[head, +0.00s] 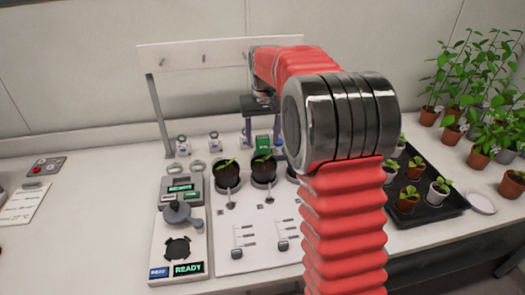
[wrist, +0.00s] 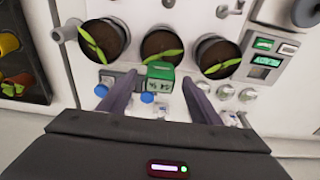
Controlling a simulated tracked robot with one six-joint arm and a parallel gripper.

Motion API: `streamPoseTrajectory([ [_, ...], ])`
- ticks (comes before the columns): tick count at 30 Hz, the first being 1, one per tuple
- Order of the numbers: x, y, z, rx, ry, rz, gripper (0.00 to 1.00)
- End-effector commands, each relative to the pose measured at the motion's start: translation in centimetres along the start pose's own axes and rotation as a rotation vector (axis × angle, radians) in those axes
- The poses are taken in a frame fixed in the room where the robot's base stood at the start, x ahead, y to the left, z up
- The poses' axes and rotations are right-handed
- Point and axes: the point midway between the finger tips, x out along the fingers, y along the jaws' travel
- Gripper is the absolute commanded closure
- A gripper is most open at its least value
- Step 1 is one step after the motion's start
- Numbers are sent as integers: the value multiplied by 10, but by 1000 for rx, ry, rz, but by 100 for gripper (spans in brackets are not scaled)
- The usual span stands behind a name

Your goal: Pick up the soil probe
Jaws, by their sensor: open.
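A green block with a small pale label (wrist: 160,76), which looks like the head of the soil probe, stands just behind the middle pot. It also shows in the head view (head: 263,143), left of my arm. Its lower part is hidden. My gripper (wrist: 158,80) is open, with its two dark fingers spread to either side of the green block in the wrist view. I cannot tell how far above it the fingertips are. In the head view my gripper (head: 262,103) is partly hidden by my arm.
Pots with seedlings (head: 227,176) stand in a row on a white panel in front of the block. Small blue-topped items (wrist: 147,97) are close by it. A white rack (head: 200,54) rises behind. A black seedling tray (head: 428,213) is at right. The bench's left part is mostly clear.

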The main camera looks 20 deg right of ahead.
Motion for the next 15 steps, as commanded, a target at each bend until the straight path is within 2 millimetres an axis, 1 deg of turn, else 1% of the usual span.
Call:
streamPoseTrajectory([
  [1, 8, 0, 1, 0, -4, 0, 42],
  [3, 16, 0, 1, 1, -2, 0, 42],
  [6, 24, 0, 1, 1, -1, 0, 42],
  [15, 26, 0, 0, 1, 0, 0, 42],
])
